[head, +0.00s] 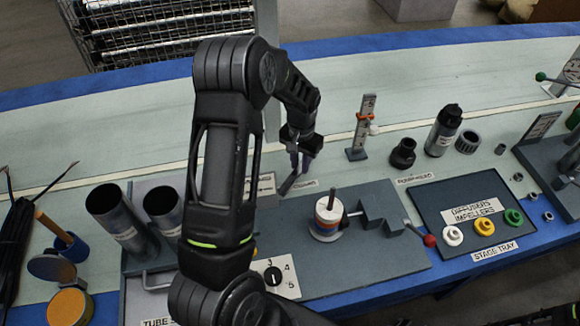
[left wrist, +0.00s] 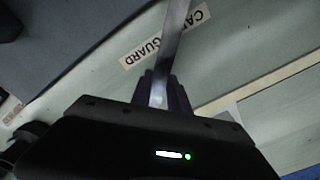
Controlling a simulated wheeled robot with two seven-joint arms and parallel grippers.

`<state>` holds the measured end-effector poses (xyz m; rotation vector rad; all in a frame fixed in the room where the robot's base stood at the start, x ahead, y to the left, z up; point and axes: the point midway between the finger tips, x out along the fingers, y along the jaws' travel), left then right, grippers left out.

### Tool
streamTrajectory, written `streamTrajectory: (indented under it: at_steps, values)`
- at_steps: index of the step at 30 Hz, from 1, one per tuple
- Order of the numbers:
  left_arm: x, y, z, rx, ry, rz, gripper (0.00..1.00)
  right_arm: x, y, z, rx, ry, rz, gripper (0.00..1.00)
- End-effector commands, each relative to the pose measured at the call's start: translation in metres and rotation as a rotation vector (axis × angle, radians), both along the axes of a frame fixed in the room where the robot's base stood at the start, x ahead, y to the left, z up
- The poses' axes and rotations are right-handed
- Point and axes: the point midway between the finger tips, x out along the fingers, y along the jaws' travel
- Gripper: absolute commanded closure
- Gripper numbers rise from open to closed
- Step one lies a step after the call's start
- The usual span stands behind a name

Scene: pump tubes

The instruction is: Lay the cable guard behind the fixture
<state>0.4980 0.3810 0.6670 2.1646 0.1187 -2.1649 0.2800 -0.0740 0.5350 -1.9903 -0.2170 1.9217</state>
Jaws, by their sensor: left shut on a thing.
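The cable guard is a thin, shiny metal strip (left wrist: 174,38). My left gripper (left wrist: 163,88) is shut on it. In the head view the left gripper (head: 303,158) points down behind the fixture's grey base plate (head: 400,262), and the strip (head: 288,184) slants out below its fingers. The strip is over or near the CABLE GUARD label (left wrist: 140,53); I cannot tell whether it touches the table. The fixture carries a spindle with a banded stack (head: 327,217) and a stepped grey block (head: 376,214). My right gripper is not in view.
A stage tray (head: 462,208) with white, yellow and green impellers lies right of the fixture. A gauge post (head: 361,130), a dark ring part (head: 403,152) and a bottle (head: 443,130) stand behind. Two metal tubes (head: 118,215) stand left. The table's far strip is clear.

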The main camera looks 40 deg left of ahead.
Motion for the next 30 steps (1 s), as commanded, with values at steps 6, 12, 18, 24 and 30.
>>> streamTrajectory:
  at_steps: [6,12,18,24,30]
  values:
    - [-0.026,0.019,-0.003,-0.001,0.004,0.002,1.00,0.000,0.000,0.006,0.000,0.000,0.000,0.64]
    - [-0.024,0.019,-0.012,0.000,0.000,0.001,1.00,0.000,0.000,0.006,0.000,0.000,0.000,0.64]
    - [-0.024,0.019,-0.014,0.000,0.000,0.001,1.00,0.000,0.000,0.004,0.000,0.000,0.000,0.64]
    - [-0.024,0.019,-0.015,0.000,0.000,0.001,0.69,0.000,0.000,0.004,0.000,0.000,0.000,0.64]
    - [-0.024,0.019,-0.015,0.000,0.001,0.001,0.57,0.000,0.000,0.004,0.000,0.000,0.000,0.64]
